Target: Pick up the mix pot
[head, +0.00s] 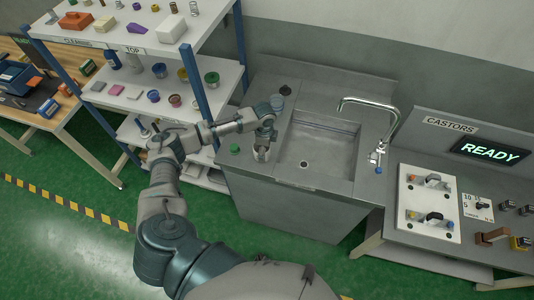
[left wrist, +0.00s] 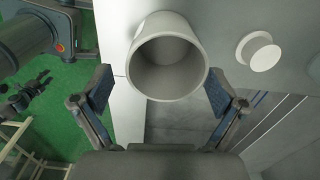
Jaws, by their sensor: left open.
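In the left wrist view, a plain pale grey, open-topped round pot (left wrist: 168,62), which looks like the mix pot, is between the fingertips of my left gripper (left wrist: 160,92). Its dark inside faces the camera. The fingers are open on either side of it, with a gap showing at the left; contact at the right is hard to judge. In the head view my left gripper (head: 264,137) points down over the counter left of the sink, and the pot is small and mostly hidden there. My right gripper is not in view.
A small white round knob-like thing (left wrist: 258,50) is right of the pot in the wrist view. The sink basin (head: 325,150) and tap (head: 368,103) are right. A loaded shelf rack (head: 207,75) stands close left.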

